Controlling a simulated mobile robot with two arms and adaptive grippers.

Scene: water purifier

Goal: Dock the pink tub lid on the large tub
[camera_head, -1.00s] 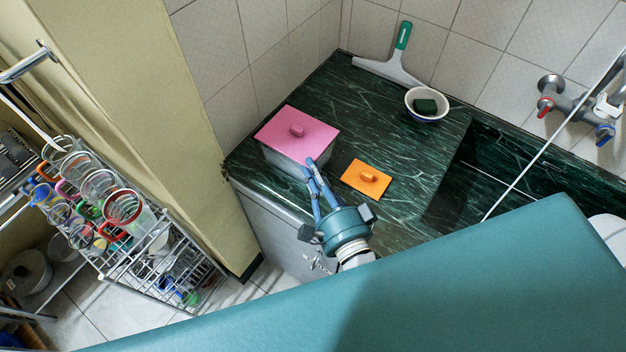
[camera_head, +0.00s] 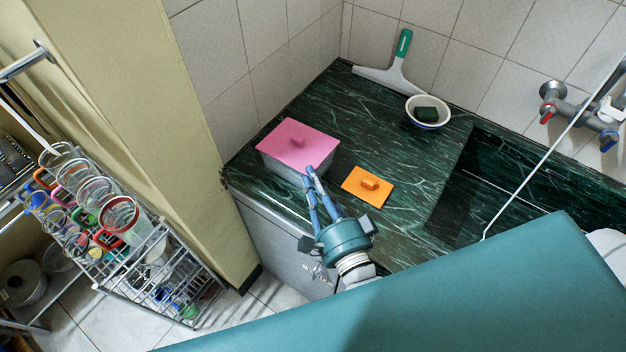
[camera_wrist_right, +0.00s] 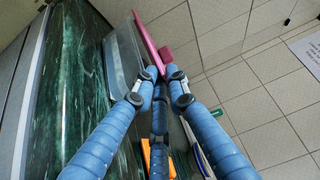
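The pink tub lid (camera_head: 297,139) lies over the top of the large translucent tub (camera_head: 284,166) at the counter's left end, its handle up. In the right wrist view, the pink lid (camera_wrist_right: 149,42) runs along the rim of the tub (camera_wrist_right: 124,62); I cannot tell whether it is fully seated. My right gripper (camera_head: 309,170) has its blue fingertips close together at the tub's near right corner, by the lid's edge and away from its handle. My left gripper is not in view.
An orange lid (camera_head: 367,187) lies on the dark green counter (camera_head: 400,160) right of the tub. A bowl with a dark sponge (camera_head: 427,112) and a squeegee (camera_head: 397,68) are at the back. The sink basin (camera_head: 480,190) is right. A rack of cups (camera_head: 150,265) stands left.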

